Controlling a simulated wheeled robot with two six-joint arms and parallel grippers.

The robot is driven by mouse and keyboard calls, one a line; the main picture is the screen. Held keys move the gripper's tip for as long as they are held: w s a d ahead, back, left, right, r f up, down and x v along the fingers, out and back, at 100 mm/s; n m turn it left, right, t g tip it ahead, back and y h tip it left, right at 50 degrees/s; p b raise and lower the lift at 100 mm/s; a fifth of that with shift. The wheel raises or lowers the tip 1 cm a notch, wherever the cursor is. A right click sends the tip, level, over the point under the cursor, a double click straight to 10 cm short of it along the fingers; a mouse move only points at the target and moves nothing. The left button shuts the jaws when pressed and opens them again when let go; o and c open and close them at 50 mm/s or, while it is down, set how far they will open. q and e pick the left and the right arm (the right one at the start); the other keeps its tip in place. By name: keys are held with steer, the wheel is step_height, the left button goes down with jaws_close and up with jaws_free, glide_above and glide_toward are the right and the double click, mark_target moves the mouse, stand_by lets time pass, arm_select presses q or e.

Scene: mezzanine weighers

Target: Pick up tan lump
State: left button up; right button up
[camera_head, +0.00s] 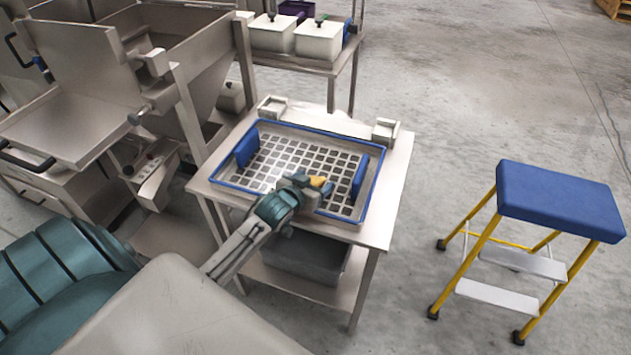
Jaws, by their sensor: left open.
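The tan lump (317,181) is a small yellowish-tan piece at the front right part of the blue-rimmed tray (225,185) on the steel table. My left gripper (319,187) reaches over the tray's front edge and is open, with its fingers close around the lump. Part of the lump is hidden by the gripper. I cannot tell whether the fingers touch it. My right gripper is not in view.
The tray has a perforated grid floor and two upright blue pads, left (247,147) and right (360,176). A grey bin (300,260) sits on the shelf below. A blue-topped step stool (560,199) stands to the right, with open floor around it.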

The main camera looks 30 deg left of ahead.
arm_select(q)
steer(key=shift+c, duration=0.2)
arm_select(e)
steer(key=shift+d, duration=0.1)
arm_select(q)
steer(key=c, duration=1)
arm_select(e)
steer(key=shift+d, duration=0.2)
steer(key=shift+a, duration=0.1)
